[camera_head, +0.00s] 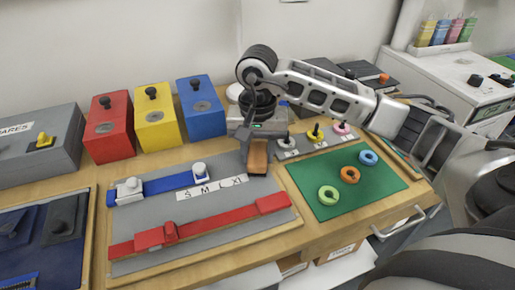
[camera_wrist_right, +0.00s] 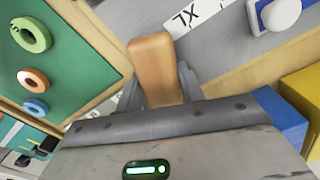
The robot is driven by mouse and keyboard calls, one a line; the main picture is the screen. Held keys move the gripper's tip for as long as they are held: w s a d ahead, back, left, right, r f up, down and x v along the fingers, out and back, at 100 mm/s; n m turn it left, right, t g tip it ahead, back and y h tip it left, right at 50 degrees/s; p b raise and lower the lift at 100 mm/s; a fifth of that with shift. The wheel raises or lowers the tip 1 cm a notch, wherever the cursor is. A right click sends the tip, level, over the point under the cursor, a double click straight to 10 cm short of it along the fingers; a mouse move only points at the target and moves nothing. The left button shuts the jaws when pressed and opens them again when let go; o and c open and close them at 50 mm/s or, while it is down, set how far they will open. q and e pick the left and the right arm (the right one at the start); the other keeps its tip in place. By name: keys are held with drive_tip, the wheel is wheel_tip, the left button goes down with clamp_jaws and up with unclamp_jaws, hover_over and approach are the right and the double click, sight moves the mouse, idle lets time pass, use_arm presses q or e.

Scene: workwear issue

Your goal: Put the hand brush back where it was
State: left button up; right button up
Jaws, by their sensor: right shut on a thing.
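My right gripper (camera_head: 258,138) reaches in from the right and points down over the back right part of the grey board. It is shut on the hand brush (camera_head: 258,158), of which an orange-brown wooden part shows. In the right wrist view the brush (camera_wrist_right: 153,62) sticks out between the two grey fingers of the gripper (camera_wrist_right: 158,90). No bristles show. The brush is near the right end of the size strip; I cannot tell whether it touches the board. My left gripper is not in view.
The grey board (camera_head: 225,220) carries a blue belt (camera_head: 168,183) and a red belt (camera_head: 205,228). Red, yellow and blue boxes (camera_head: 201,108) stand behind it. A green mat (camera_head: 300,178) with three rings lies to the right. A dark blue tray (camera_head: 40,235) is at left.

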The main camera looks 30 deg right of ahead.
sight(257, 150)
drive_tip(key=shift+f+b, duration=0.4)
drive_tip(key=o, duration=1)
drive_tip(key=shift+r, duration=0.1)
drive_tip(key=shift+o, duration=0.2)
wheel_tip(257, 150, up, 12)
drive_tip(key=shift+r+p, duration=0.2)
drive_tip(key=shift+p, duration=0.15)
